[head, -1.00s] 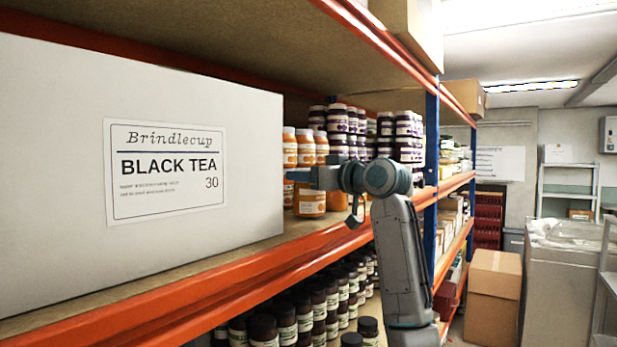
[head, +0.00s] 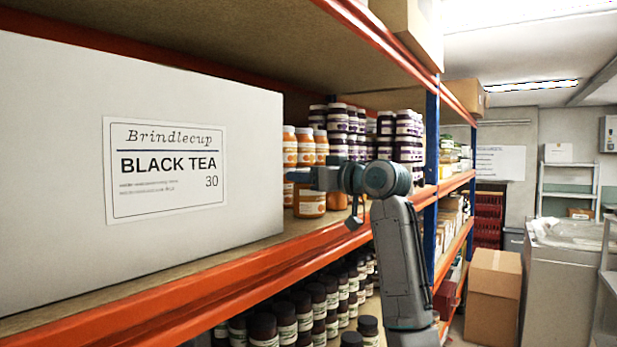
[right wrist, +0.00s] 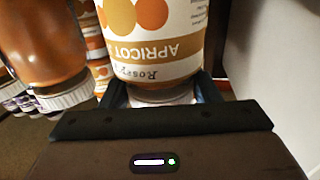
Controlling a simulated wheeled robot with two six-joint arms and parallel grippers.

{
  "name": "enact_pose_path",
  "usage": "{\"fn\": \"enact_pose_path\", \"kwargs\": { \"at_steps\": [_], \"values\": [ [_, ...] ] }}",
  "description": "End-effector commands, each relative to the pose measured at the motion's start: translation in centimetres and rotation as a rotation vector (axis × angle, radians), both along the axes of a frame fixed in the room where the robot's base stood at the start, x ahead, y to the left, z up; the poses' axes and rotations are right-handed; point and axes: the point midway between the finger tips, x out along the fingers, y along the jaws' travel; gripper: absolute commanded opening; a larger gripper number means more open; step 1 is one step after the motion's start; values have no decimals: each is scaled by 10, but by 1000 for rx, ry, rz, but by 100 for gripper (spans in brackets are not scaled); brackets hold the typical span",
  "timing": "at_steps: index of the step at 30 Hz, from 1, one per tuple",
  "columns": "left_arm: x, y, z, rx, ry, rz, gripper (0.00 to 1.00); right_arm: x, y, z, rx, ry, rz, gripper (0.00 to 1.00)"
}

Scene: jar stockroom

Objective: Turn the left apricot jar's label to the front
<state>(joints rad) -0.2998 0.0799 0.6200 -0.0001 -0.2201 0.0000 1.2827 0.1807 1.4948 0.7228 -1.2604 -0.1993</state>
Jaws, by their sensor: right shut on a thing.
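The left apricot jar (head: 311,204) stands at the shelf's front edge, beside the tea box. My right gripper (head: 291,176) reaches across its top from the right and hides part of it. In the right wrist view the jaws (right wrist: 165,95) are shut on this jar (right wrist: 155,45) at its pale lid. Its "APRICOT" label appears upside down there and faces the wrist camera, turned a little off centre. A second orange jar (right wrist: 45,40) stands beside it, apart; in the head view it (head: 337,201) is partly behind my gripper. My left gripper is not in view.
A large white Black Tea box (head: 60,150) fills the shelf on the left, close to the held jar. More apricot jars (head: 305,150) and stacked purple-lidded jars (head: 408,135) stand behind. The orange shelf beam (head: 230,265) runs below; a blue upright (head: 431,140) stands at right.

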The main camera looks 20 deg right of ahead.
Motion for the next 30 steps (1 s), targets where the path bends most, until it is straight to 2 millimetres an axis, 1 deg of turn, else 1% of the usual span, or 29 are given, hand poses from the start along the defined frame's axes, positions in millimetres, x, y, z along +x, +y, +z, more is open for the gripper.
{"fn": "enact_pose_path", "kwargs": {
  "at_steps": [1,3,5,13,17,20,24,30],
  "values": [
    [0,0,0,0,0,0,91,0,0,-1,0,2,1,58],
    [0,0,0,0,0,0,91,0,0,-1,-1,3,1,72],
    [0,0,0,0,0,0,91,0,0,-1,-1,3,1,81],
    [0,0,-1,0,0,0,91,1,0,-4,-1,6,0,81],
    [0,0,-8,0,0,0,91,-7,-5,-5,-1,3,-1,81],
    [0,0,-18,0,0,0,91,-22,-13,-6,-2,0,-2,81],
    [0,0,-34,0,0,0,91,-48,-28,-7,-2,0,-3,81],
    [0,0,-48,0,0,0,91,-79,-45,-4,-2,0,-2,81]
  ]
}}
